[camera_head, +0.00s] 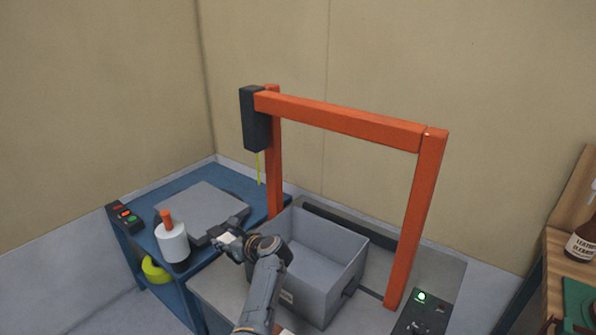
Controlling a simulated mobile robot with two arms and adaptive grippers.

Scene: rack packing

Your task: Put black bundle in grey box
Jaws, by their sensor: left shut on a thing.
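The grey box (343,287) stands open at the top under the orange frame, and its visible inside looks empty. My left gripper (224,231) is just left of the box, over the right edge of the grey slab on the blue table. It is shut on a small dark thing, taken as the black bundle, which is mostly hidden by the fingers and hard to tell from them. The gripper is outside the box. My right gripper is not in view.
An orange frame (340,118) arches over the box, with a black unit (254,119) at its upper left. A white cylinder with an orange top (172,243) stands on the blue table (182,184). A button panel (124,215) is at the left. A wooden shelf with a bottle (582,245) is at the right.

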